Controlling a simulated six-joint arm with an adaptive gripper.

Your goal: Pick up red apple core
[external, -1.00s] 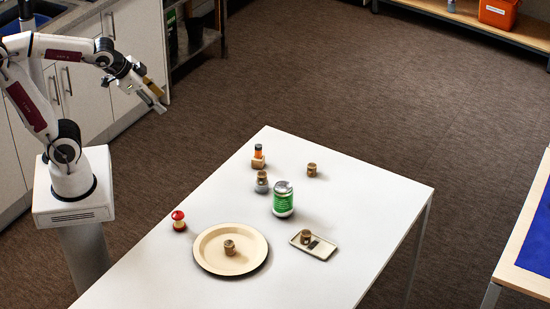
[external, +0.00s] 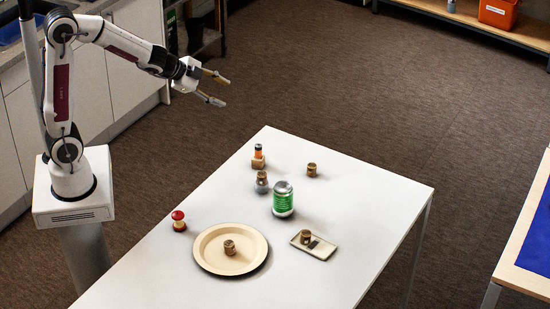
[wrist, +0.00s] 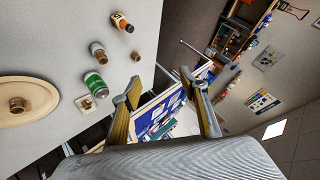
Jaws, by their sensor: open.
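The red apple core (external: 179,221) stands on the white table near its left edge, left of the round beige plate. It has a red top and bottom with a pale middle. It does not show in the wrist view. My gripper (external: 218,88) is open and empty, raised high beyond the far left side of the table, well away from the core. Its two fingers also show apart in the wrist view (wrist: 165,105).
The beige plate (external: 205,259) holds a small brown object (external: 229,248). A green can (external: 283,199), a small tray (external: 323,251) with a brown object, another brown object (external: 311,170) and an orange bottle (external: 258,151) stand further right. The table's near-left part is clear.

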